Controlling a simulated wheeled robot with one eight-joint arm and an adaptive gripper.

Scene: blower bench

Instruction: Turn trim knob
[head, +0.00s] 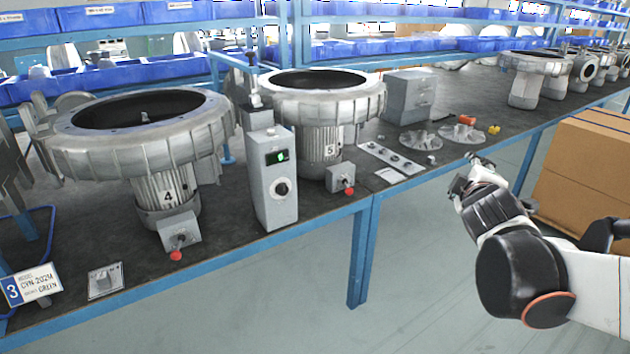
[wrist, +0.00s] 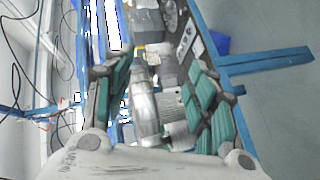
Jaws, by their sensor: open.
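A grey upright control box (head: 272,205) stands on the bench between two large blowers. Its front has a small green-lit display (head: 276,157) and below it a round dark knob (head: 282,187), which may be the trim knob. My gripper (head: 466,178) is at the right, out past the bench's front edge, well apart from the box. In the wrist view my gripper (wrist: 157,98) shows two green-padded fingers spread wide with nothing between them. I cannot make out the knob in the wrist view.
Blower 4 (head: 160,150) and blower 5 (head: 318,110) flank the box; each has a small switch box with a red button in front. A strip panel with several small knobs (head: 390,157) lies right of blower 5. Cardboard boxes (head: 585,175) stand at right. Floor before the bench is clear.

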